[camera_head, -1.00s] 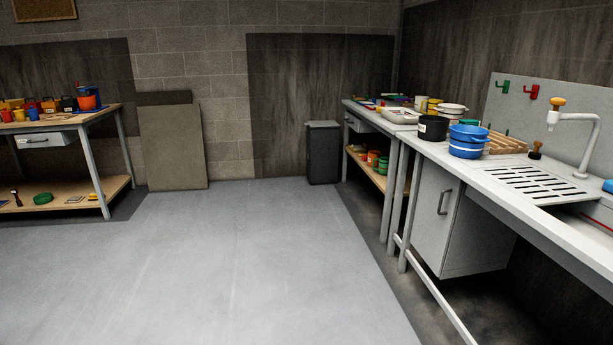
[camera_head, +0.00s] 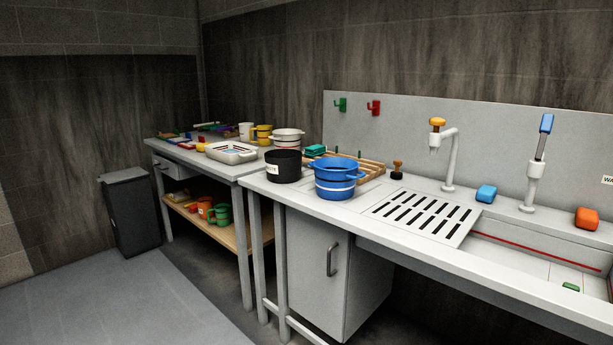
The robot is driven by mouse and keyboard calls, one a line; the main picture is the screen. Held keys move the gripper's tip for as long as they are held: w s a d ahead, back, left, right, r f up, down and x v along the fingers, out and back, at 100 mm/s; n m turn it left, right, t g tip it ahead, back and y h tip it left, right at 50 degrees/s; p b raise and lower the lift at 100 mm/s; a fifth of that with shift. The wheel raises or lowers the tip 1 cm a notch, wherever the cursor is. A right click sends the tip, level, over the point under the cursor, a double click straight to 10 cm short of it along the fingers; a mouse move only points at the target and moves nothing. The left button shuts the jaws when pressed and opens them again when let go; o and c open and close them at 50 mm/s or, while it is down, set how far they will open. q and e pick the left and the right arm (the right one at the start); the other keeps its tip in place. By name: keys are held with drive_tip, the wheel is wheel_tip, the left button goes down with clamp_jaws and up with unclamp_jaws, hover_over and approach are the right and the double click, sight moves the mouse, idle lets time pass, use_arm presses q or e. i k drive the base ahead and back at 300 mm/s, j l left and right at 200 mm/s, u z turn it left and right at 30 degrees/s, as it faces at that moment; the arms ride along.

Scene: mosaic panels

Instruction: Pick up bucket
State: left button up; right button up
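A blue bucket (camera_head: 336,187) with a white stripe stands on the sink counter, left of the slotted drain board. A blue colander-like bowl with side handles seems to sit in its top. A black bucket (camera_head: 283,167) with a white label stands just left of it, close beside it. Neither of my grippers is in view.
The sink counter (camera_head: 403,230) has a drain board (camera_head: 423,216), a tap (camera_head: 449,160), a wooden rack (camera_head: 352,165) and a blue sponge (camera_head: 486,193). A table with a white tray (camera_head: 231,152) adjoins it. A dark bin (camera_head: 132,214) stands left. Floor (camera_head: 150,305) at lower left is clear.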

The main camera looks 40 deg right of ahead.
sight(335, 178)
drive_tip(key=i+z, duration=0.35)
drive_tip(key=i+j+z, duration=0.15)
drive_tip(key=i+z, duration=0.2)
drive_tip(key=i+j+z, duration=0.35)
drive_tip(key=i+l, duration=0.05)
drive_tip(key=i, duration=0.1)
